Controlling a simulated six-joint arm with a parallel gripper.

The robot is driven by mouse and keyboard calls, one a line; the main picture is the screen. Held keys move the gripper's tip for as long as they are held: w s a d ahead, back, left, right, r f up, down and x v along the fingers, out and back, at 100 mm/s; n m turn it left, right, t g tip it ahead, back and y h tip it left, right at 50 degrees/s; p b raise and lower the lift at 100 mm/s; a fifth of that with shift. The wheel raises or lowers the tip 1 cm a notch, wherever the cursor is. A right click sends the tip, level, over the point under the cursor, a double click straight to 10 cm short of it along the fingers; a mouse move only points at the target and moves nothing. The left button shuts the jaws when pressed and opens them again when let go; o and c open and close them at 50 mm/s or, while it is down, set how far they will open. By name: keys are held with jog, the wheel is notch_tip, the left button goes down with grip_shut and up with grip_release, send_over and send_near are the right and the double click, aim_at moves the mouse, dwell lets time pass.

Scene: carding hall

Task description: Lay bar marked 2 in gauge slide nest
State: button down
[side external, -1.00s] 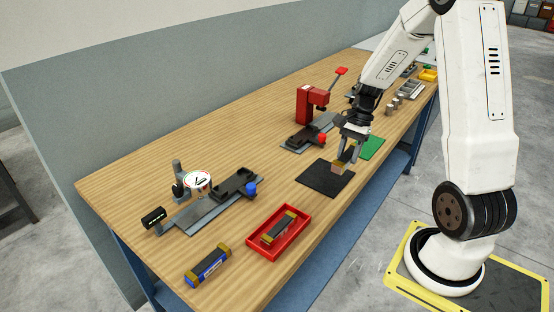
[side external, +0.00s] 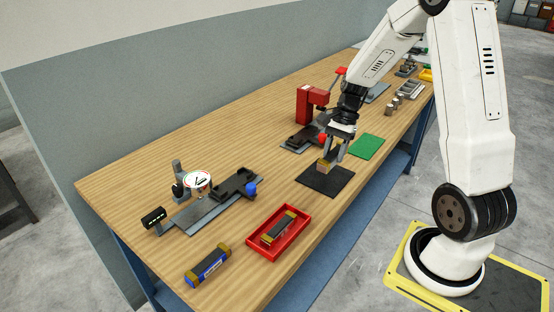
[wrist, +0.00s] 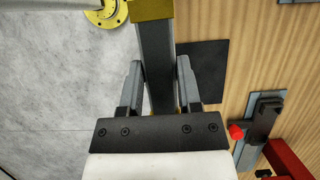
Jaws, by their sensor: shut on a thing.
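My gripper (side external: 332,155) is shut on a dark grey bar with brass-coloured ends (side external: 324,167), held above the black mat. The bar also shows between the fingers in the wrist view (wrist: 155,62); no number on it is readable. The gauge slide (side external: 195,215) lies at the left of the bench in the side view, with a dark nest block (side external: 235,184), a blue knob (side external: 250,190) and a dial gauge (side external: 197,180). The nest looks empty. My gripper is well to the right of it.
A red press (side external: 304,104) with a red-knobbed slide stands behind the black mat (side external: 313,184). A green mat (side external: 367,146) lies right.

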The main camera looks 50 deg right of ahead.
jog(key=w+a+r, duration=0.1)
jog(key=w+a, duration=1)
jog(key=a, duration=0.3)
jog(key=shift+a+r, duration=0.25)
jog(key=shift+r, duration=0.1)
send_over(230, 185)
jog(key=s+d, duration=0.1)
jog(key=s, duration=0.1)
jog(key=f, duration=0.8)
jog(key=shift+w+d, duration=0.1)
jog(key=shift+d, duration=0.1)
jog(key=shift+w+f, duration=0.65)
jog(key=shift+w+f, duration=0.1)
jog(key=shift+w+f, duration=0.15)
jog(key=shift+f, duration=1.55)
